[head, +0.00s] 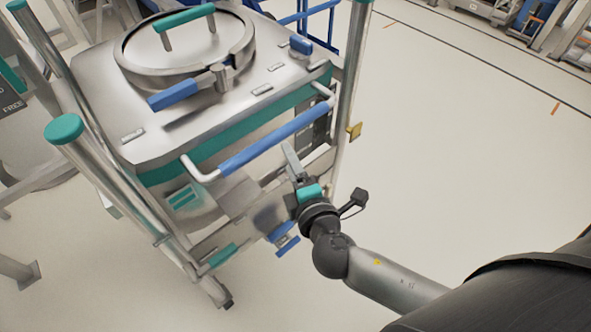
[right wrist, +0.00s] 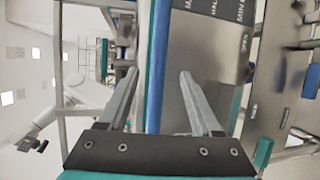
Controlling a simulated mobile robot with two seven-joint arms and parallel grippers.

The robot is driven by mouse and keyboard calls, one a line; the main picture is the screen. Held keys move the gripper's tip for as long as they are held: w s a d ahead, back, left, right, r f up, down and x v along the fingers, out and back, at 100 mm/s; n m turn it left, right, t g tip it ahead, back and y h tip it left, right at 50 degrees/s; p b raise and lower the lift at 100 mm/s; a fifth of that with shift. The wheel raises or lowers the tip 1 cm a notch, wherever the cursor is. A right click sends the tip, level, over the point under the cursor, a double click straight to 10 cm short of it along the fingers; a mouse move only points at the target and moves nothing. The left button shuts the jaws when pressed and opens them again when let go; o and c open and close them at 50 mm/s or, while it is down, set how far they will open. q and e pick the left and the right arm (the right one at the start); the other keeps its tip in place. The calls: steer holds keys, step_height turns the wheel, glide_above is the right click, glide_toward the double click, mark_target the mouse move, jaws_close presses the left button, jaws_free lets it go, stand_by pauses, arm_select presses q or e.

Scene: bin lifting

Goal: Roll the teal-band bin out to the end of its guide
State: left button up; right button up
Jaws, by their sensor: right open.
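The teal-band bin (head: 160,172) is a steel bin with a teal band under its top and a round clamped lid (head: 185,45). It stands between upright posts with teal caps. A blue-sleeved handle bar (head: 262,142) crosses its front. My right gripper (head: 288,152) is open and empty, its fingertips just below and in front of the bar in the head view. In the right wrist view the blue bar (right wrist: 157,100) runs between the two open fingers; whether the tips reach past it I cannot tell. My left gripper is not in view.
A post with a yellow tab (head: 354,131) stands right of the bin. Blue levers (head: 284,238) sit low at the frame's front. The pale floor (head: 450,150) to the right is clear. Blue rails and other equipment stand farther back.

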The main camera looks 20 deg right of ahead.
steer(key=shift+s+r, duration=0.25)
steer(key=shift+s, duration=1)
steer(key=s+d+f+m+g, duration=0.2)
steer(key=s+f+g, duration=0.1)
steer(key=f, duration=0.7)
steer(key=s+d+f+m+g+b, duration=0.1)
steer(key=s+d+f+m+g, duration=0.15)
steer(key=f, duration=0.75)
steer(key=s+d+f+m+g, duration=0.1)
steer(key=s+f+m+g, duration=0.2)
steer(key=f, duration=0.7)
steer(key=s+f+m+g, duration=0.2)
steer(key=s+f, duration=0.3)
steer(key=s, duration=0.3)
steer(key=s+f+m+g+b, duration=0.1)
steer(key=s+f+m+g, duration=0.1)
steer(key=s+f, duration=0.3)
steer(key=s+a+f+m+g, duration=0.1)
steer(key=s+f+m, duration=0.3)
steer(key=s, duration=0.8)
steer(key=shift+f+g+y, duration=0.4)
steer(key=shift+g, duration=0.35)
steer(key=shift+a, duration=0.1)
